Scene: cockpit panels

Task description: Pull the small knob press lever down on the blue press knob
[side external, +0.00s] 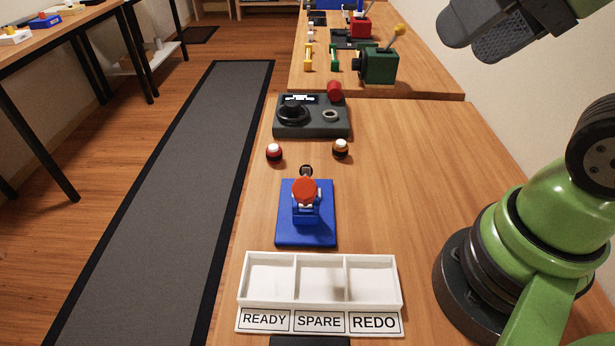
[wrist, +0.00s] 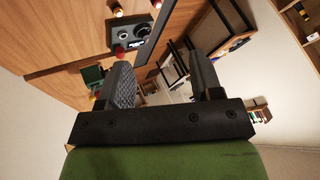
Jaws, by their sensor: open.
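The blue press (side external: 305,212) stands on a flat blue base plate in the middle of the near table in the side view. A round red-orange knob (side external: 305,190) sits at its top, facing the camera. My gripper (side external: 483,45) is at the upper right, high above the table and well apart from the press. In the wrist view my gripper's two grey fingers (wrist: 162,78) are spread with nothing between them. The press cannot be made out in the wrist view.
A white three-part tray (side external: 320,306) labelled READY, SPARE and REDO lies in front of the press. Two small round-topped pieces (side external: 274,152) and (side external: 341,148) stand behind it. A dark control panel (side external: 312,130) is further back. The table right of the press is clear.

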